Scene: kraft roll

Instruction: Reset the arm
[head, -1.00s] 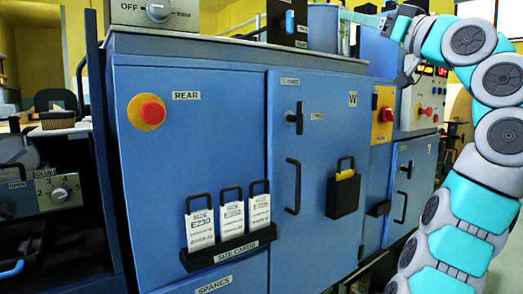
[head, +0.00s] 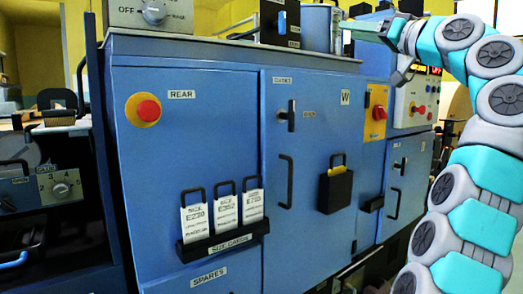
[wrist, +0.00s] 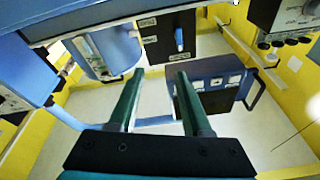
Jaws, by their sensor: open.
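My gripper (wrist: 158,75) is open in the wrist view, with its two dark green fingers apart and nothing between them. In the head view my arm rises on the right side, and the gripper (head: 362,28) reaches left over the top of the blue machine cabinet (head: 190,150). Its fingers show there only small and edge-on. The gripper looks apart from the cabinet front.
A size card rack (head: 225,243) with several cards hangs on the cabinet front. Red emergency buttons (head: 148,110) and door handles (head: 286,180) stick out. A grey-blue cylinder (head: 316,28) stands on top. In the wrist view, a blue panel box (wrist: 215,82) lies beyond the fingers.

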